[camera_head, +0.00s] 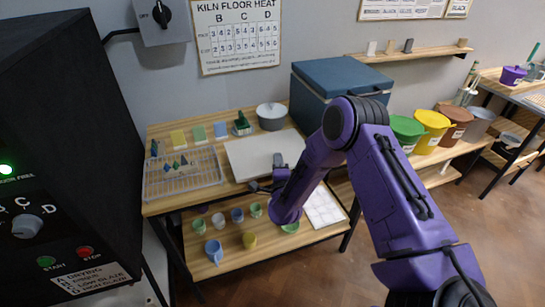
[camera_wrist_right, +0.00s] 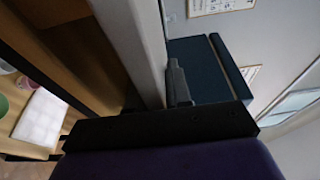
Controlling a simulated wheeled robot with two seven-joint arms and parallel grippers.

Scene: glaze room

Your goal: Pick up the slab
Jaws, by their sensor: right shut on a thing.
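The slab (camera_head: 250,158) is a flat, pale, rectangular board at the middle of the wooden table in the head view. In the right wrist view it shows as a pale strip (camera_wrist_right: 133,40) running to the fingers. My right gripper (camera_head: 262,186) is at the slab's front edge and shut on it. A dark finger (camera_wrist_right: 179,84) lies against the slab in the wrist view; the other finger is mostly hidden. I cannot tell whether the slab is lifted clear of the table. My left gripper is not in view.
A wire rack (camera_head: 182,181) with small cones stands left of the slab. Several cups, including a blue mug (camera_head: 214,251), are on the lower shelf. Buckets, one yellow (camera_head: 431,130), stand right.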

